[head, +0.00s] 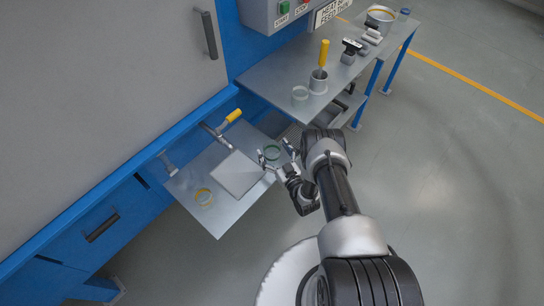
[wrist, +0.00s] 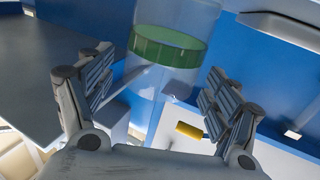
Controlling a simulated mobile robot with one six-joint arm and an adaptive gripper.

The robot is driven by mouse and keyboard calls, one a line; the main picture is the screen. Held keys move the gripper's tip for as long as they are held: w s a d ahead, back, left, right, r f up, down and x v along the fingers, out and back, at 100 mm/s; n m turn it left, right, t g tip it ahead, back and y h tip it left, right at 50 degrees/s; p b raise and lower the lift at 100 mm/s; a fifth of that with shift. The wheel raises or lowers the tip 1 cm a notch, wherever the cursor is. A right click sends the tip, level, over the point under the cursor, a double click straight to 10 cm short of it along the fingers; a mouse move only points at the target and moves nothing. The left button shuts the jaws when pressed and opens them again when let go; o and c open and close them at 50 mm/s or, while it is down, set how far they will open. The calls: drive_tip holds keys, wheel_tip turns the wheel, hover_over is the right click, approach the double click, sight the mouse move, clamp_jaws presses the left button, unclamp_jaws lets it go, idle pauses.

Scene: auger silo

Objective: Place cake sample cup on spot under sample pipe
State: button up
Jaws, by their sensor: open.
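A clear cup with a green band (head: 272,152) is at the right end of the low metal shelf (head: 217,222). My gripper (head: 276,157) is open around it. In the wrist view the cup (wrist: 168,48) stands between and beyond the spread fingers (wrist: 150,100); I cannot tell if they touch it. I cannot read which is the cake cup. A pipe with a yellow handle (head: 232,116) juts out above a pale square plate (head: 238,175) on the shelf; its handle (wrist: 189,130) also shows in the wrist view.
Another short pipe (head: 167,161) juts out at the left. A higher bench (head: 275,85) at the back right holds a clear ringed cup (head: 300,93), a metal holder with a yellow-handled tool (head: 322,60) and other items. The blue machine wall (head: 135,178) bounds the shelf.

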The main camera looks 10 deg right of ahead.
drive_tip(key=shift+w+a, duration=0.1)
drive_tip(key=shift+w, duration=0.6)
drive_tip(key=shift+c, duration=0.3)
drive_tip(key=c, duration=1.2)
drive_tip(key=shift+r, duration=0.1)
drive_tip(key=w+r+m+h+p, duration=0.2)
drive_tip(key=r+p, duration=0.6)
drive_tip(key=r, duration=2.9)
drive_tip(key=s+r+h, duration=0.1)
drive_tip(key=r, duration=0.3)
drive_tip(key=s+r, duration=0.1)
drive_tip(key=r, duration=0.4)
drive_tip(key=s+r+m+h, duration=0.1)
drive_tip(key=r, duration=0.4)
drive_tip(key=shift+s+t+h, duration=0.3)
drive_tip(key=shift+s, duration=0.05)
